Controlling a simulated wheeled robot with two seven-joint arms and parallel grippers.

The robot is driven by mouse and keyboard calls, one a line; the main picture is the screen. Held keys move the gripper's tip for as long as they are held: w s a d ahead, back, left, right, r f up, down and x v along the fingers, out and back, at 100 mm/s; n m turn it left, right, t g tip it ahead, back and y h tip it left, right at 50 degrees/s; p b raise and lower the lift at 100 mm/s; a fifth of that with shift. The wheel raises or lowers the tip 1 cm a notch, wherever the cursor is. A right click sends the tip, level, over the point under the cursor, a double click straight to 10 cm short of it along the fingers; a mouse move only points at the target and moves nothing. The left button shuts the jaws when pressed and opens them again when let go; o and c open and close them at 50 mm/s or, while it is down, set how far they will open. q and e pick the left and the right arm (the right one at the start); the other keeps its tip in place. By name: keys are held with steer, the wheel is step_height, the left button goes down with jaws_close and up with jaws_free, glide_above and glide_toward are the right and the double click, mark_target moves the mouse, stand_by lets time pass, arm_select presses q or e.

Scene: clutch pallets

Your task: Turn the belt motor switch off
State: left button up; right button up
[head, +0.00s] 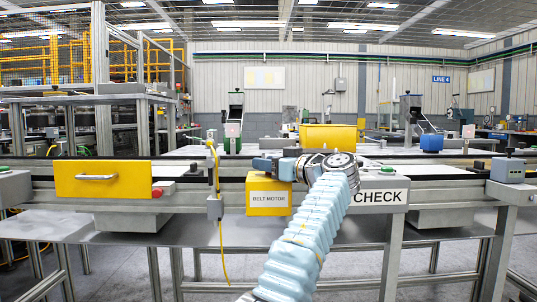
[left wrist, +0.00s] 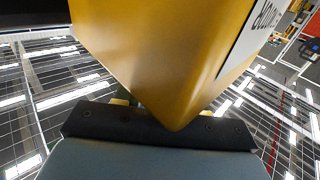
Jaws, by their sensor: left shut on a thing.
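The yellow belt motor box (head: 268,204), with a white "BELT MOTOR" label, hangs on the front of the conveyor in the middle of the head view. My left gripper (head: 265,166) reaches in from the right side of the box and lies level at its top edge. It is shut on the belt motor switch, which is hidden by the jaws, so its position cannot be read. In the left wrist view, the box (left wrist: 165,55) fills the upper middle, very close, with part of its label at the right. My right gripper is not in view.
A yellow drawer-like panel (head: 103,179) with a handle and a red button (head: 158,192) are at the left. A "CHECK" sign (head: 381,197) is right of my arm. A yellow cable (head: 220,235) hangs left of the box. A grey box (head: 507,170) stands at the right.

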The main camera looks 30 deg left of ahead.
arm_select(q)
steer(key=shift+f, duration=0.1)
stand_by(0.4)
steer(key=o, duration=1)
steer(key=v, duration=1.3)
steer(key=shift+d, duration=0.45)
steer(key=shift+w, duration=0.1)
